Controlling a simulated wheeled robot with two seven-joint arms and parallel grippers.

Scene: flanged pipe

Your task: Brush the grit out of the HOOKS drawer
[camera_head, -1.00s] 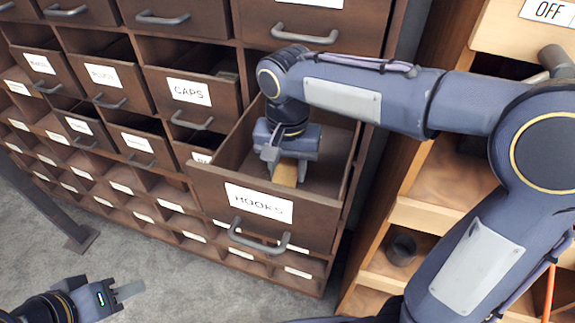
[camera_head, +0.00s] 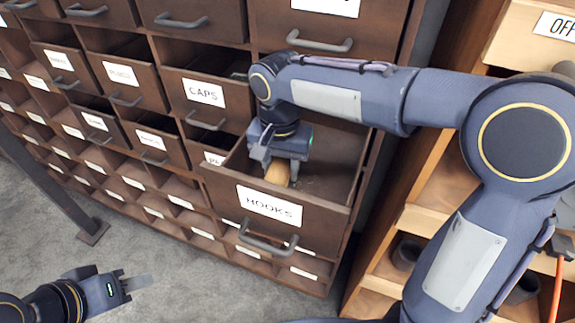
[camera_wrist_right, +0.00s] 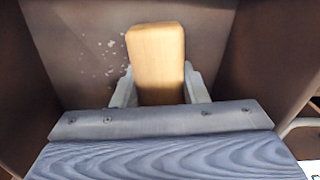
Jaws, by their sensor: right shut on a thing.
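The HOOKS drawer (camera_head: 268,212) is pulled open at the lower right of the brown cabinet. My right gripper (camera_head: 277,170) reaches down into it and is shut on a light wooden block, the brush handle (camera_head: 278,174). The right wrist view shows the brush (camera_wrist_right: 157,60) between the two fingers (camera_wrist_right: 160,88). Its bristles are hidden. Pale grit (camera_wrist_right: 105,55) lies scattered on the drawer floor left of the brush in that view. My left gripper (camera_head: 137,283) is over the grey floor at the lower left, away from the drawer; its jaw opening is unclear.
Other open drawers, such as CAPS (camera_head: 204,93), stand left of the HOOKS drawer. A pale wooden shelf unit (camera_head: 425,222) with dark cups (camera_head: 405,254) stands to the right. A dark post (camera_head: 50,190) crosses the left side. The carpet in front is clear.

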